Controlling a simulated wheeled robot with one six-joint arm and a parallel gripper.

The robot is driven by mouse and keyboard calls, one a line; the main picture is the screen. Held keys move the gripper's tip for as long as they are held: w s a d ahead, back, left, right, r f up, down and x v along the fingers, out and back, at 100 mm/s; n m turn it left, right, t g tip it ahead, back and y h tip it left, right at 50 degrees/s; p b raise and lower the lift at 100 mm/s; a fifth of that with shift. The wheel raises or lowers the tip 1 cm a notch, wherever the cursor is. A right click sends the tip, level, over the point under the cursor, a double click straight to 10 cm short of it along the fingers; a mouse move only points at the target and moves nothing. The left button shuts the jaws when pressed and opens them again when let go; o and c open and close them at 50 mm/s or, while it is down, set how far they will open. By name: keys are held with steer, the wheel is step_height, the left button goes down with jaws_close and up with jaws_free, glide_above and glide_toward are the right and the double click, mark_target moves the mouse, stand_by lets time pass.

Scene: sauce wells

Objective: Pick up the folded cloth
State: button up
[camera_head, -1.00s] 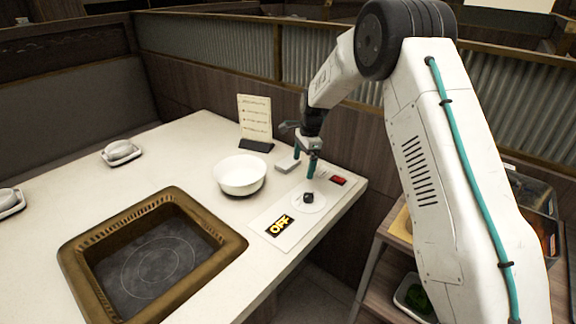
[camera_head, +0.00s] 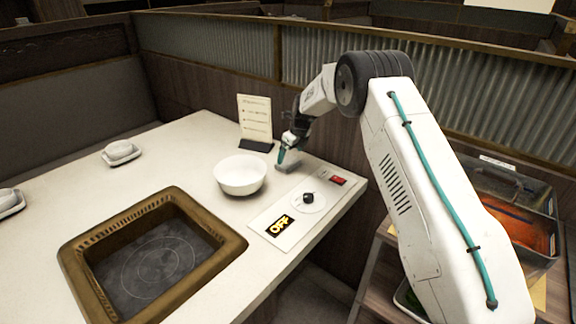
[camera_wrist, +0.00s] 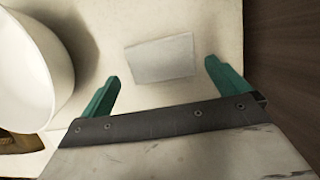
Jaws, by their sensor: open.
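The folded cloth (camera_wrist: 162,58) is a small pale grey-white rectangle on the white table. In the wrist view it lies flat, slightly tilted, ahead of and between my two green fingers. In the head view the cloth (camera_head: 287,166) shows near the table's back edge, partly behind my gripper (camera_head: 285,153). My gripper (camera_wrist: 160,86) is open and empty. Its fingers are spread wider than the cloth. I cannot tell the exact height of the fingertips above the table.
A white bowl (camera_head: 239,176) stands left of the cloth, close to my left finger in the wrist view (camera_wrist: 30,75). A menu stand (camera_head: 255,118) is behind. A control panel (camera_head: 285,222) with a knob (camera_head: 308,198) and a sunken hotplate (camera_head: 160,260) are in front.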

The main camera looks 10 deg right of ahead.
mark_target(288, 162)
steer(key=x, duration=0.4)
steer(key=shift+d+f, duration=0.1)
steer(key=shift+f, duration=0.05)
steer(key=c, duration=0.7)
steer(key=shift+r, duration=0.85)
steer(key=shift+v, duration=1.05)
steer(key=s, duration=0.5)
steer(key=s+r, duration=0.1)
steer(key=s, duration=0.9)
steer(key=shift+s+r, duration=0.15)
steer(key=shift+s, duration=0.1)
steer(key=shift+o, duration=0.4)
